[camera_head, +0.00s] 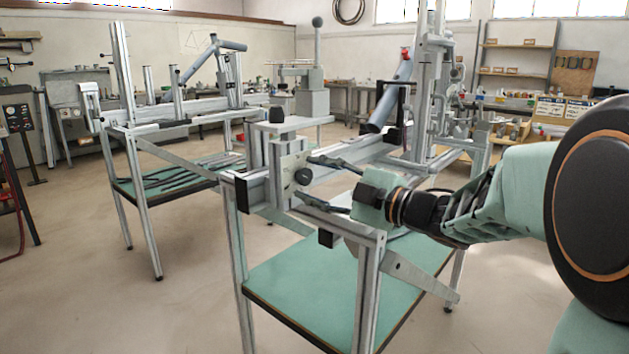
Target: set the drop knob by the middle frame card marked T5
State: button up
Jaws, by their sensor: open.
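A small black round knob (302,176) sits on the face of a grey metal block (289,158) at the end of the near frame jig. My gripper (306,178) reaches in from the right, with its dark fingers spread above and below the knob. The fingers are open, and I cannot tell whether they touch the knob or the block. I cannot make out a card marked T5 in this view, nor any scale reading beside the knob.
The jig's aluminium legs (368,290) and green lower shelf (318,282) stand under my gripper. A tall upright column (430,85) rises behind it. A second jig table (150,215) stands at the left. The floor at front left is clear.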

jog(key=v, duration=1.2)
